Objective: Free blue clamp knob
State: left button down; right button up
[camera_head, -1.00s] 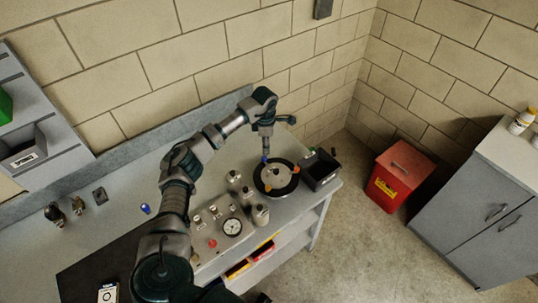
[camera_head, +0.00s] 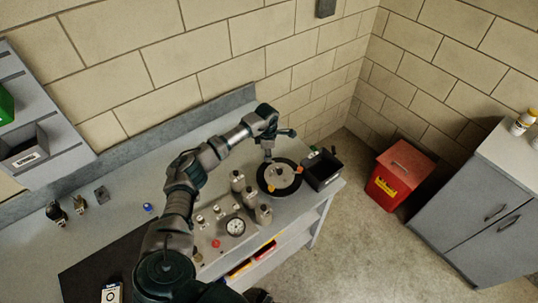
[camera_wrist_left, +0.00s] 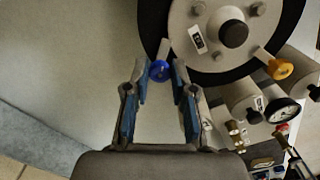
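The blue clamp knob (camera_wrist_left: 159,70) sits at the edge of a round grey flange plate (camera_wrist_left: 205,30) on a black disc. My left gripper (camera_wrist_left: 160,76) is open, with one fingertip on each side of the knob and only thin gaps visible; contact cannot be told. In the head view my left gripper (camera_head: 268,158) points down at the near-wall side of the black disc (camera_head: 264,186) and hides the knob. An orange clamp knob (camera_wrist_left: 280,69) sits farther around the flange. My right gripper is not in view.
A black bin (camera_head: 322,170) stands close right of the disc. Metal cylinders (camera_head: 263,214) and a pressure gauge (camera_head: 235,227) stand close in front. A small blue item (camera_head: 147,208) lies on the bench, whose left part (camera_head: 110,225) is mostly clear. A red bin (camera_head: 397,172) stands on the floor.

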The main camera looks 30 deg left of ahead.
pick_arm(q)
jog(key=shift+s+a+f, duration=0.15)
jog(key=shift+n, duration=0.3)
jog(key=shift+a+n, duration=0.15)
jog(key=shift+n, duration=1.15)
jog(key=shift+r+n, duration=0.2)
jog(key=shift+n, duration=0.2)
jog(key=n, duration=0.2)
jog(key=shift+d+n+p, duration=0.2)
jog(key=shift+n+p, duration=0.2)
jog(key=n, duration=0.3)
jog(key=shift+w+r+n+p, duration=0.1)
jog(key=shift+w+n+p, duration=0.1)
jog(key=shift+n+p, duration=0.15)
jog(key=n+p, duration=0.1)
jog(key=n, duration=0.4)
jog(key=shift+a+n+p, duration=0.1)
jog(key=shift+n+p, duration=0.25)
jog(key=shift+p, duration=0.05)
jog(key=shift+f+n, duration=0.2)
jog(key=shift+n, duration=0.7)
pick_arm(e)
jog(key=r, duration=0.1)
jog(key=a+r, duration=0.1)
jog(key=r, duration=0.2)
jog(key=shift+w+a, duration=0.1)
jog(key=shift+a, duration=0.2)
